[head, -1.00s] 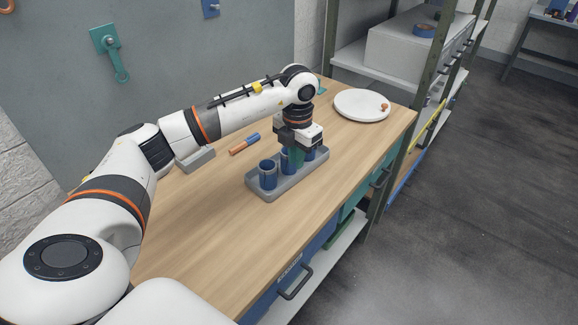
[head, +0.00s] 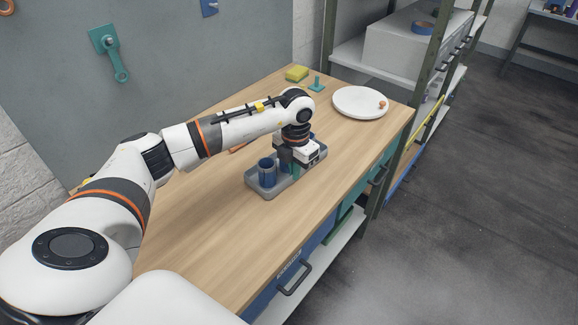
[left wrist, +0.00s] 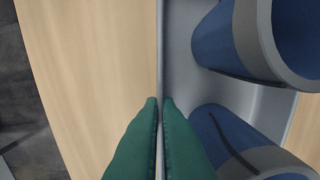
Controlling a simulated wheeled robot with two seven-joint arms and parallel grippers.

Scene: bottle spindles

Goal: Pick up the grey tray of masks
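The grey tray (head: 267,192) lies on the wooden workbench, holding blue cylindrical containers with grey rims. I cannot make out masks. My left gripper (head: 294,171) is down at the tray's long side facing the bench front. In the left wrist view its green fingertips (left wrist: 160,101) are close together, with the tray's thin wall (left wrist: 161,50) between them. Two containers (left wrist: 235,40) lie to the right of the fingers there. My right gripper is out of view.
A white round plate (head: 358,102) with a small orange-brown item stands at the bench's far right. A yellow sponge (head: 297,73) and a green stand (head: 317,84) are at the back. An orange item (head: 238,149) is partly hidden behind my arm. The bench front is clear.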

